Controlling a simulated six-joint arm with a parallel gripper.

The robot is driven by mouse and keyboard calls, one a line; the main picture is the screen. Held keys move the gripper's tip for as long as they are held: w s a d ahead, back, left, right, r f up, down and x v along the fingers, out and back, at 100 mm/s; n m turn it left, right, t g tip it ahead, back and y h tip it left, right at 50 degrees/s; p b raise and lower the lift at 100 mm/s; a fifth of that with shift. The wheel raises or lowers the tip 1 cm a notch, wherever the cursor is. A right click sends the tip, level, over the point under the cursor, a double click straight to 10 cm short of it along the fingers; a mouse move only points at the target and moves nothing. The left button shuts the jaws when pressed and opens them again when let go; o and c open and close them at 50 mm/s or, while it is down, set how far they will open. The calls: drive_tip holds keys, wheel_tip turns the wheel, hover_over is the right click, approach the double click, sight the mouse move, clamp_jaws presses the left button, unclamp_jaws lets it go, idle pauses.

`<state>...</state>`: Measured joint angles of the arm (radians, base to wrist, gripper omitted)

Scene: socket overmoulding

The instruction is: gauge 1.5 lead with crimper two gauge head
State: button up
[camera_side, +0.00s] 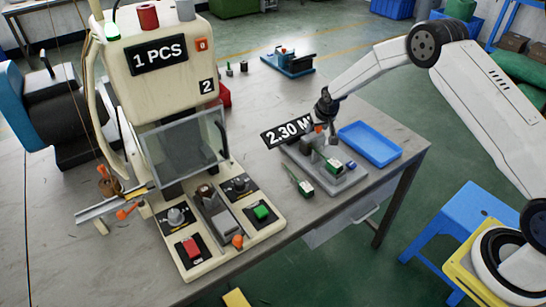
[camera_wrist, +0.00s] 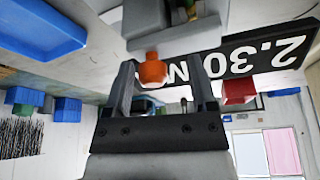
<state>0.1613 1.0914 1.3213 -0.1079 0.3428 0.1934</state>
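The crimper (camera_side: 160,90) is a cream machine marked "2", with a "1 PCS" display and a clear guard over its front. The gauge (camera_side: 347,183) is a grey fixture to its right on the bench, with a black "2.30 M…" display (camera_side: 287,132); the display also shows upside down in the wrist view (camera_wrist: 262,58). A green-ended piece (camera_side: 334,167) sits at the gauge and another (camera_side: 304,187) lies at its front left edge; I cannot tell which is the lead. My gripper (camera_wrist: 162,75) is open, its fingers either side of the gauge's orange knob (camera_wrist: 152,68), with visible gaps.
An empty-looking blue tray (camera_side: 370,145) lies right of the gauge. A blue fixture (camera_side: 289,62) stands at the bench's back. Red (camera_side: 190,247) and green (camera_side: 261,212) buttons are on the crimper's base. A blue stool (camera_side: 478,208) stands beyond the bench's right edge.

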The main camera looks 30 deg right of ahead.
drive_tip(key=shift+d+r, duration=0.15)
drive_tip(key=shift+r, duration=0.05)
drive_tip(key=shift+s+r, duration=0.2)
drive_tip(key=shift+r, duration=0.25)
drive_tip(key=v, duration=0.6)
drive_tip(key=shift+s+r, duration=0.2)
idle(0.3)
drive_tip(key=s+a+r+n, duration=0.1)
drive_tip(key=s+a+r, duration=0.1)
drive_tip(key=s, duration=0.7)
drive_tip(key=s+a+r+n+g, duration=0.1)
drive_tip(key=s+a+r, duration=0.2)
drive_tip(key=s, duration=0.7)
drive_tip(key=s+a+r+n+y, duration=0.1)
drive_tip(key=s+a+r, duration=0.2)
drive_tip(key=s, duration=0.7)
drive_tip(key=shift+a+g, duration=0.3)
drive_tip(key=shift+a, duration=0.75)
